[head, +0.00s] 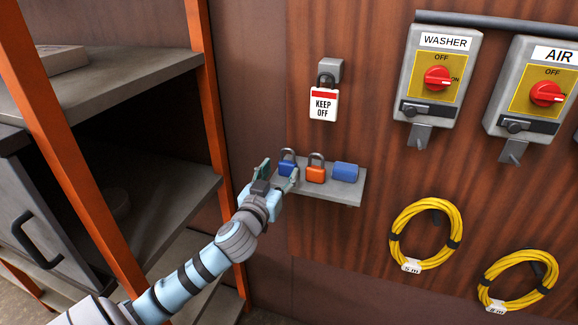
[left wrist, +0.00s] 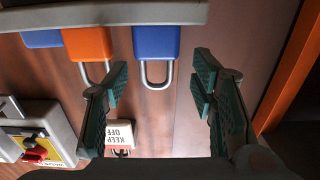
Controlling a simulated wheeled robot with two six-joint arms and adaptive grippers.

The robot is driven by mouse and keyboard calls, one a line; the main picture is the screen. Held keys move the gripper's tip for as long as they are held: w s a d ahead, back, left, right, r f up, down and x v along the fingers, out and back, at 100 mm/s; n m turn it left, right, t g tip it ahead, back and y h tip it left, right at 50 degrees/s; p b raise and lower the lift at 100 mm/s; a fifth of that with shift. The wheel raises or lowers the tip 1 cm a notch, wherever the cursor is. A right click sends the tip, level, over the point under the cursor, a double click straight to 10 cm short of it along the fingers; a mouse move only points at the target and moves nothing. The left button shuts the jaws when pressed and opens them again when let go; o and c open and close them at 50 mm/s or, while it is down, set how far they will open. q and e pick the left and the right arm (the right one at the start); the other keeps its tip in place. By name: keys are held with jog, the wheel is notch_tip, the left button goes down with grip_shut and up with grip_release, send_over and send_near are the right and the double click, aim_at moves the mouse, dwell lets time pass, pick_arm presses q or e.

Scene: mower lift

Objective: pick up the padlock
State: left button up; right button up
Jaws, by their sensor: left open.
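A blue padlock (head: 287,165) with a grey shackle stands upright at the left end of a small grey wall shelf (head: 335,191). An orange padlock (head: 316,172) stands to its right, then a blue block-shaped item (head: 345,172) whose shackle I cannot see. My left gripper (head: 279,172) is open at the left blue padlock. In the left wrist view, which is upside down, the fingers (left wrist: 160,84) are apart, with the blue padlock (left wrist: 155,42) between and beyond them; I see no grip on it. The orange padlock (left wrist: 88,44) is beside it. My right gripper is out of view.
A KEEP OFF tag (head: 323,104) hangs with a dark lock from a wall bracket above the shelf. WASHER (head: 438,75) and AIR (head: 535,90) switch boxes are at right, with yellow cable coils (head: 425,237) below. A rack with orange posts (head: 212,130) stands left.

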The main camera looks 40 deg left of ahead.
aim_at(286, 164)
pick_arm(q)
jog(key=x, duration=0.5)
jog(key=shift+w+d+p, duration=0.1)
jog(key=shift+d+p, duration=0.1)
jog(key=shift+p, duration=0.15)
jog(key=shift+w+a+f, duration=0.15)
jog(key=shift+w, duration=0.2)
jog(key=c, duration=1)
jog(key=shift+c, duration=0.2)
notch_tip(286, 164, up, 10)
jog(key=shift+r+p, duration=0.1)
jog(key=shift+p, duration=0.75)
